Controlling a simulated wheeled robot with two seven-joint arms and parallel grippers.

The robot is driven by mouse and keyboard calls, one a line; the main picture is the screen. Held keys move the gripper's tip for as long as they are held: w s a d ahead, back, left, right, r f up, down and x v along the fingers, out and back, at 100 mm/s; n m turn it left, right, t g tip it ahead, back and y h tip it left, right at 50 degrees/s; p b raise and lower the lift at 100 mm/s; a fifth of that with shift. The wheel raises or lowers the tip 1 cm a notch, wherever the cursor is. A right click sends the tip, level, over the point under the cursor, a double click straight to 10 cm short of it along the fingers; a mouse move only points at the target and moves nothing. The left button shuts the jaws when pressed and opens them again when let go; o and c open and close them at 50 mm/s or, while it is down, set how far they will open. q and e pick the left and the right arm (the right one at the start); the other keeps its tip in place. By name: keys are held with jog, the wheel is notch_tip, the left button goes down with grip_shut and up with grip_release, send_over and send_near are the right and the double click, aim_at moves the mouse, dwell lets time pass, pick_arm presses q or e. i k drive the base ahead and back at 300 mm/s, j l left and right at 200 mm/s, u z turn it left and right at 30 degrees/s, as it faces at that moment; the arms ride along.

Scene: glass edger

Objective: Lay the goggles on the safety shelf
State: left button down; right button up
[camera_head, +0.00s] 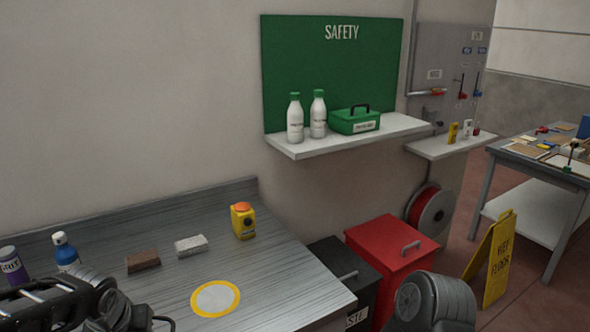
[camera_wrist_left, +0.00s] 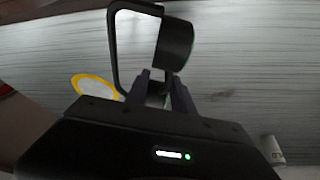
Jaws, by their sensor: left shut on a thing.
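In the left wrist view my left gripper (camera_wrist_left: 158,92) is shut on the goggles (camera_wrist_left: 174,46), whose dark frame and band stick out beyond the fingers. The goggles are held above the grey metal worktop (camera_wrist_left: 255,65). In the head view, dark parts of my left arm show at the lower left corner, and the goggles cannot be made out there. The white safety shelf (camera_head: 383,135) is on the wall below a green SAFETY board (camera_head: 335,65). My right gripper is not seen; only a part of my right arm shows at the bottom right.
Two white bottles (camera_head: 295,120) and a green box (camera_head: 354,120) stand on the shelf. Its right end is bare. The worktop holds a yellow device (camera_head: 243,221), two blocks (camera_head: 143,261) and bottles (camera_head: 66,251). A black bin (camera_head: 340,262) and red bin (camera_head: 390,250) stand below the shelf.

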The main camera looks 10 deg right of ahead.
aim_at(399, 123)
jog(key=z, duration=1.5)
jog(key=i+l, duration=0.15)
jog(key=i, duration=0.4)
jog(key=i+l, duration=0.15)
jog(key=i, duration=0.4)
jog(key=i+l, duration=0.15)
jog(key=i, duration=0.4)
jog(key=i+l, duration=0.1)
jog(key=i, duration=0.45)
jog(key=i+l, duration=0.15)
jog(key=i, duration=0.4)
